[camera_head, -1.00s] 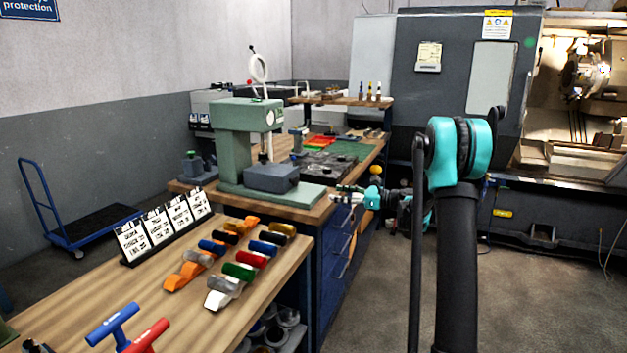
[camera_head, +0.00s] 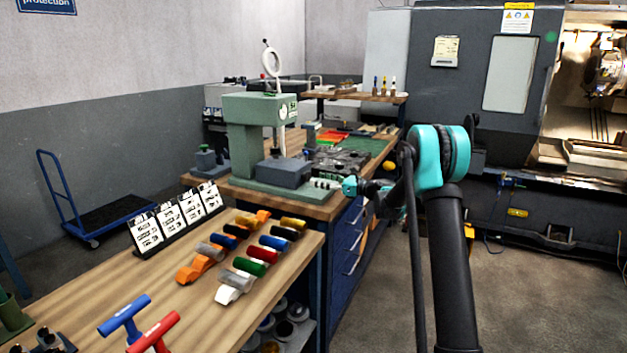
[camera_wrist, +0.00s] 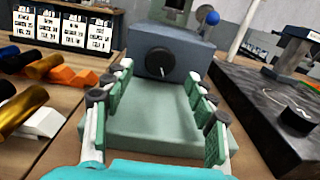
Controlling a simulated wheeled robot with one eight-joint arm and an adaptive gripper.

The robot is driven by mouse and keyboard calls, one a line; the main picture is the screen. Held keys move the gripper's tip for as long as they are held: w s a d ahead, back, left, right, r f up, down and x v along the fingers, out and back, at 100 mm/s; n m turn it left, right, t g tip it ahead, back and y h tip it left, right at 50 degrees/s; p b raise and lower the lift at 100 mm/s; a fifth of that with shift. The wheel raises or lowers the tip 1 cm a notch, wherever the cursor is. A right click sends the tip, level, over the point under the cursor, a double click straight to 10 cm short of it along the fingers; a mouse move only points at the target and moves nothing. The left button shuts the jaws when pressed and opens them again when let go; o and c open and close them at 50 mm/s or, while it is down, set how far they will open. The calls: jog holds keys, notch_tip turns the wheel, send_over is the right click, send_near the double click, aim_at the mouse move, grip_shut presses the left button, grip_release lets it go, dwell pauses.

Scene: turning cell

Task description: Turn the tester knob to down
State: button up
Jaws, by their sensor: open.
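The tester is a green machine (camera_head: 262,112) with a blue-grey box (camera_head: 284,172) on its base, standing on the wooden bench. In the wrist view the box front (camera_wrist: 185,70) carries a round dark knob (camera_wrist: 159,64) with a light pointer line, which points roughly downward. My gripper (camera_wrist: 155,100) is open and empty, its green-padded fingers spread over the tester's pale green base. The knob lies ahead, between and beyond the fingertips, apart from them. In the head view my gripper (camera_head: 328,184) is at the bench's right edge, small; the knob cannot be made out there.
In the wrist view a dark slab (camera_wrist: 262,110) with a black knob stands close on the right, and coloured cylinders (camera_wrist: 25,100) lie left. In the head view T-handles (camera_head: 125,318), label cards (camera_head: 180,215) and a blue trolley (camera_head: 95,215) are left. The floor at right is free.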

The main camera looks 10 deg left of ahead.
aim_at(309, 177)
jog(key=shift+x, duration=1.75)
jog(key=shift+c, duration=0.6)
jog(key=c, duration=1)
